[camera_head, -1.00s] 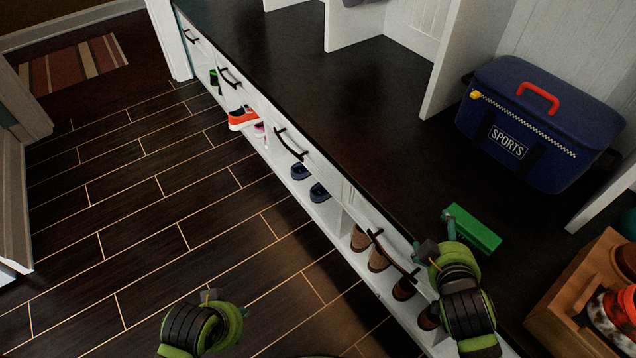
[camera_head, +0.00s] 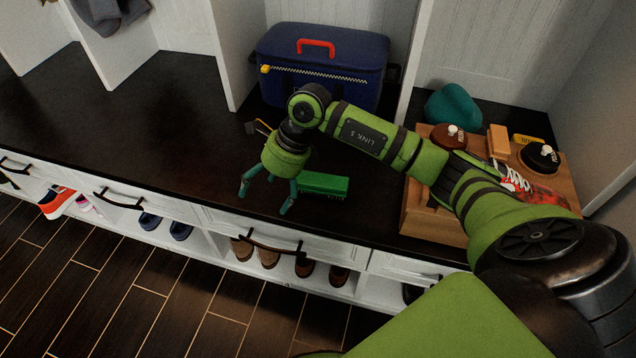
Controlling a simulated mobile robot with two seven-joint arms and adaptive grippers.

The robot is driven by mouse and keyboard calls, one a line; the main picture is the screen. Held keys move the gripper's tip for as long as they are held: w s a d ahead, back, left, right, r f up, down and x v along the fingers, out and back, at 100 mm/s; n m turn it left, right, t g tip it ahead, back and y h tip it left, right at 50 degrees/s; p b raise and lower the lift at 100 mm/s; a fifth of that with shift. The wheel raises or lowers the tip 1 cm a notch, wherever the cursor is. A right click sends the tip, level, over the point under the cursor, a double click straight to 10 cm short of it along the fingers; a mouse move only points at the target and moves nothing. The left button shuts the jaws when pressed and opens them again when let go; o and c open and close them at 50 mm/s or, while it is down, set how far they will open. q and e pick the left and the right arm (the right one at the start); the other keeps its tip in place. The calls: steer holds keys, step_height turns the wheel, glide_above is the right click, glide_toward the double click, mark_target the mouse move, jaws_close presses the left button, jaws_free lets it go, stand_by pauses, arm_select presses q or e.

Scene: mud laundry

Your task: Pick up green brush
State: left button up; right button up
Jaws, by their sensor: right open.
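The green brush (camera_head: 324,185) is a bright green block lying on the dark bench top, in front of the blue sports box. My right gripper (camera_head: 266,201) hangs just left of the brush with its fingers spread and pointing down. One finger overlaps the brush's left end in the picture; I cannot tell whether it touches. Nothing is between the fingers. My left gripper is not in view.
The blue sports box (camera_head: 345,50) stands behind the brush. A wooden shoe-care box (camera_head: 432,222) with brushes and a red shoe is at the right, partly behind my arm. A teal hat (camera_head: 453,105) lies beyond it. The bench top (camera_head: 130,125) is clear at left.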

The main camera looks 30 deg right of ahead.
mark_target(316, 182)
steer(key=d+h, duration=0.1)
steer(key=d, duration=0.3)
steer(key=d+h, duration=0.2)
steer(key=d, duration=0.1)
steer(key=d+g+h, duration=0.1)
steer(key=d, duration=0.3)
steer(key=shift+d+r+m+h, duration=0.3)
steer(key=shift+d+r+h, duration=0.05)
steer(key=shift+h, duration=0.05)
step_height(316, 182, down, 6)
steer(key=shift+s+b, duration=0.1)
steer(key=shift+b, duration=0.5)
steer(key=shift+d+f, duration=0.1)
steer(key=shift+f, duration=0.35)
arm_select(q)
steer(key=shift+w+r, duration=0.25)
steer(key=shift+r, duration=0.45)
arm_select(e)
steer(key=c, duration=1.3)
